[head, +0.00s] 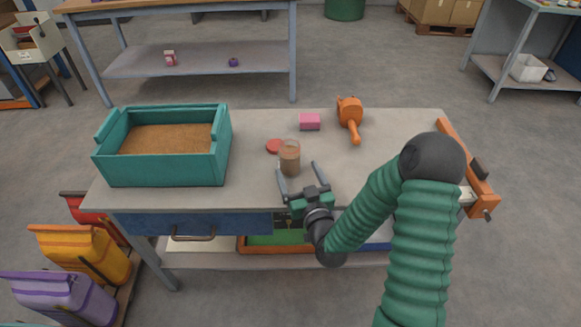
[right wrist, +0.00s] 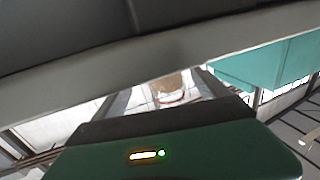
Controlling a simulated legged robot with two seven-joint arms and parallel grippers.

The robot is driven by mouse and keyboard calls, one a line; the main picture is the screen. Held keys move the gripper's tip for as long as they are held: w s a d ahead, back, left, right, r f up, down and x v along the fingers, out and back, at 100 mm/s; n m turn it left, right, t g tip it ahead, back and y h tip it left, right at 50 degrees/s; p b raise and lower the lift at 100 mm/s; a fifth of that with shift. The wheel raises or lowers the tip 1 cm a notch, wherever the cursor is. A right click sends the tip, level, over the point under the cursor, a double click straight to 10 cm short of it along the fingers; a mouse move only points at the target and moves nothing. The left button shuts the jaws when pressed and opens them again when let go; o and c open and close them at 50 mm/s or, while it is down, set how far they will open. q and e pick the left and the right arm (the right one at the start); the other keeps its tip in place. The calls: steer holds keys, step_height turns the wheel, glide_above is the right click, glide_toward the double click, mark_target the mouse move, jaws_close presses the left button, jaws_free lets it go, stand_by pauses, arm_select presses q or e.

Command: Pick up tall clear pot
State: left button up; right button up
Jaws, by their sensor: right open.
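The tall clear pot (head: 289,160) stands upright on the workbench (head: 255,190), with brown contents showing through its wall. My right gripper (head: 297,176) is open, and its two fingers point toward the pot from the near side. The pot looks to be at or just beyond the fingertips; I cannot tell whether they touch it. In the right wrist view the pot (right wrist: 168,88) shows between the fingers, partly cut off by a dark part in front. My left gripper is not in view.
A teal box (head: 165,168) of brown material stands at the left of the bench. A red disc (head: 274,146) lies just behind the pot. A pink block (head: 310,121) and an orange tool (head: 350,116) lie farther back.

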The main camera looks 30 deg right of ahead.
mark_target(293, 166)
steer(key=shift+w+r, duration=0.1)
steer(key=shift+w, duration=0.35)
steer(key=b+x, duration=0.1)
steer(key=x, duration=0.4)
steer(key=shift+a, duration=0.3)
steer(key=c, duration=0.6)
steer(key=shift+d, duration=0.1)
steer(key=c, duration=0.9)
steer(key=shift+w, duration=0.1)
